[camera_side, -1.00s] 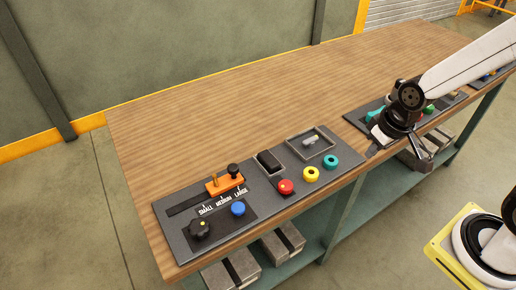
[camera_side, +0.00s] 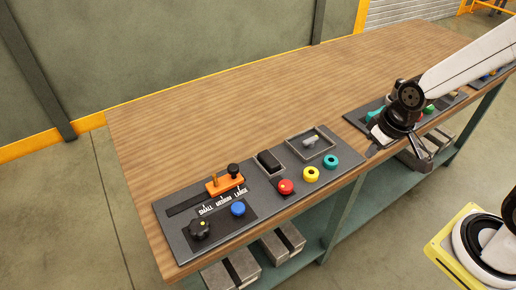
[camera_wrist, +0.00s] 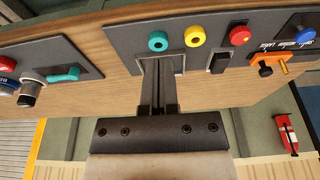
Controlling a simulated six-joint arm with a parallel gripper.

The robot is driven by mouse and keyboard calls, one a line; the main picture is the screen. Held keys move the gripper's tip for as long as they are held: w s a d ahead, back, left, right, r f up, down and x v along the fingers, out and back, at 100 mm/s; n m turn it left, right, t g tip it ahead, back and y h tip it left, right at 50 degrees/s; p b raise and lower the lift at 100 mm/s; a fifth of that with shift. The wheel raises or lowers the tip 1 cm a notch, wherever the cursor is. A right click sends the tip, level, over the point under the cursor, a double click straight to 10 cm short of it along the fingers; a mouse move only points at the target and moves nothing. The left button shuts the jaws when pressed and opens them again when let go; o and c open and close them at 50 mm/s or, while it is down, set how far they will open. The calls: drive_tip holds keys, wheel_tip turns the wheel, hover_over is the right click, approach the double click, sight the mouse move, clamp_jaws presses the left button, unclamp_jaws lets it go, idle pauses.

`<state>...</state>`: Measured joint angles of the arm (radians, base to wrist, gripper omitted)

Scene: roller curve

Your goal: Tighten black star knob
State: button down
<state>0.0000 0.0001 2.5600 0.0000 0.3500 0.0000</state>
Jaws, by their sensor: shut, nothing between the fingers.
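The black star knob (camera_side: 200,229) with a yellow mark sits at the near left corner of the dark control panel (camera_side: 183,246) in the side view. It is not seen in the wrist view, where only the panel's nearer part shows. My gripper (camera_side: 427,158) hangs at the front edge of the bench, far to the right of the knob. In the wrist view my gripper (camera_wrist: 160,65) has its fingers together and empty. The fingers cover part of the panel's grey tray.
Another panel (camera_side: 352,116) lies by my arm. The wooden bench top (camera_side: 240,110) behind is clear.

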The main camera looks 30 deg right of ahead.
idle(0.4)
